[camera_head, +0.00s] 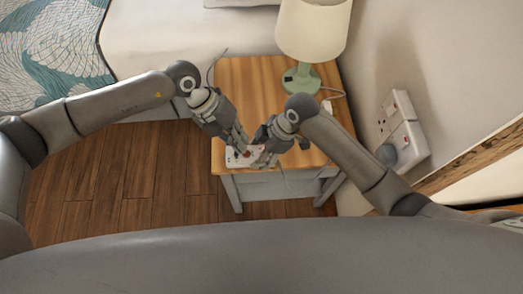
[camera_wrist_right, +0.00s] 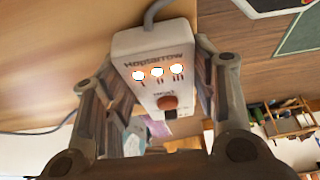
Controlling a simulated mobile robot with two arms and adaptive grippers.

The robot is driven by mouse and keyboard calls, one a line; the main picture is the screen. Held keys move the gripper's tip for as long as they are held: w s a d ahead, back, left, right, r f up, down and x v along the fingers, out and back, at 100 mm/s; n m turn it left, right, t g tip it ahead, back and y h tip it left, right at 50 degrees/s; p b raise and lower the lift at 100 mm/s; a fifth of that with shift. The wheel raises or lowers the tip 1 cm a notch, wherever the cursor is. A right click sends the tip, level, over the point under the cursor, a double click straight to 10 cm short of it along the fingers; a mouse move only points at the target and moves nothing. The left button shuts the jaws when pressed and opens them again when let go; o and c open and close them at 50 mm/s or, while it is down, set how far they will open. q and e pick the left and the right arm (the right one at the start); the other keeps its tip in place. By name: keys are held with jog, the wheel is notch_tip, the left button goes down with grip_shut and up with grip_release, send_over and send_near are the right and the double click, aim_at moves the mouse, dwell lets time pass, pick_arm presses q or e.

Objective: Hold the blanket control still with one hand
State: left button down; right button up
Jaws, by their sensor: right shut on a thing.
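The blanket control (camera_head: 237,156) is a small white box at the front edge of the wooden bedside table (camera_head: 243,75). In the right wrist view the control (camera_wrist_right: 152,52) shows the name "Hepsarrow", three lit lights and a red-brown knob, with a grey cable at one end. My right gripper (camera_head: 262,153) is shut on the control, one finger along each side in its wrist view (camera_wrist_right: 160,95). My left gripper (camera_head: 241,142) is just above the control on its left; whether it touches the control, and its finger opening, are unclear.
A green lamp (camera_head: 302,78) with a cream shade stands at the table's back, with a small dark item by its base. A wall socket (camera_head: 403,130) with a plug is on the right. The bed (camera_head: 150,40) is at the upper left. The table's left half is clear.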

pick_arm(q)
jog(key=shift+s+r+m+t+y, duration=0.15)
jog(key=shift+s+r+m+y, duration=0.05)
jog(key=shift+m+y, duration=0.25)
jog(key=shift+s+r+m+t+y, duration=0.15)
jog(key=shift+s+m+y, duration=0.05)
jog(key=shift+m+y, duration=0.25)
jog(key=shift+a+r+m+y, duration=0.2)
jog(key=shift+r+m+y, duration=0.2)
jog(key=shift+y, duration=0.3)
jog(key=shift+w+a+r+m+t+y, duration=0.1)
jog(key=shift+a+r+m+t+y, duration=0.3)
jog(key=shift+r+m+t+y, duration=0.45)
jog(key=shift+f, duration=2.55)
jog(key=shift+f, duration=0.85)
